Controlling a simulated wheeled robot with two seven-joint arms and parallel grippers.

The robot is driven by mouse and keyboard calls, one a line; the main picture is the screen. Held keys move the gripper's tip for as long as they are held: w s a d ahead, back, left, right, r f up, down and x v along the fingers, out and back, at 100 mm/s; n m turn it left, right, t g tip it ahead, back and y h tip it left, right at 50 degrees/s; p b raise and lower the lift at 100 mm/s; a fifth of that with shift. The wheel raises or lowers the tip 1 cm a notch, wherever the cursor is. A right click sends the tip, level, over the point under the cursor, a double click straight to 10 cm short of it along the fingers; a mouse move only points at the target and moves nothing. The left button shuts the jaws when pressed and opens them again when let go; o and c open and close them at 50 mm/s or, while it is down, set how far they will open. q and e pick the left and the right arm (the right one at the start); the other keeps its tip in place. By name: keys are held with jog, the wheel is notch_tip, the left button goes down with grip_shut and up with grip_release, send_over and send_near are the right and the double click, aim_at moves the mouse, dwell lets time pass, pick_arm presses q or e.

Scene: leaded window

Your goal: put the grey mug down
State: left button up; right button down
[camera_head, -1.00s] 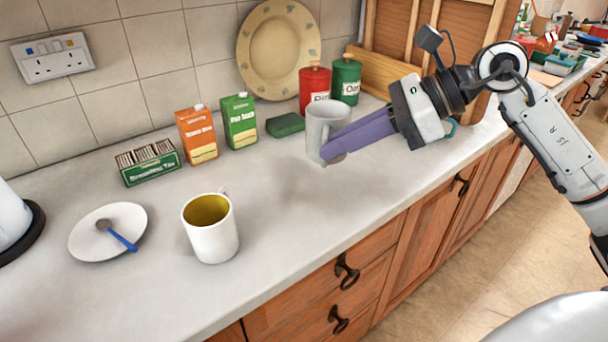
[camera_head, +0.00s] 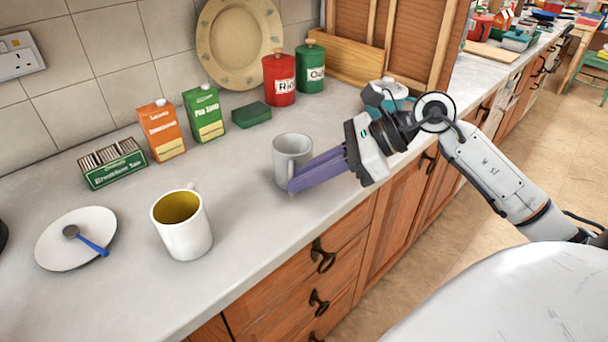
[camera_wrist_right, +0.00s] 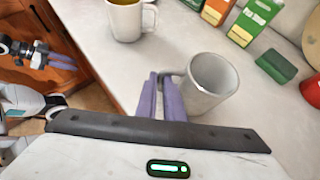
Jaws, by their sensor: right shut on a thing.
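The grey mug (camera_head: 291,150) is upright over the counter, right of the white mug. Its base is on the counter or very close to it; I cannot tell which. My right gripper (camera_head: 292,184) is shut on the grey mug at its handle side, coming from the right. In the right wrist view the grey mug (camera_wrist_right: 212,82) stands right of the fingers (camera_wrist_right: 162,80), with its handle at the fingertips. The inside of the mug looks empty. My left gripper (camera_wrist_right: 66,62) shows small at the left of the wrist view, away from the mug; its opening is unclear.
A white mug (camera_head: 184,233) with a yellow inside stands left of the grey mug. Behind are a green sponge (camera_head: 251,115), cartons (camera_head: 162,131), a tea box (camera_head: 112,165) and red and green canisters (camera_head: 279,80). The counter (camera_head: 245,235) between the mugs is clear; its front edge is near.

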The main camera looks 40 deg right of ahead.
jog(key=c, duration=2.3)
grip_release()
jog(key=shift+f, duration=0.15)
jog(key=o, duration=0.4)
jog(key=shift+o, duration=0.2)
jog(key=shift+d+r, duration=0.1)
jog(key=shift+r, duration=0.15)
jog(key=b+v, duration=0.2)
jog(key=v, duration=1)
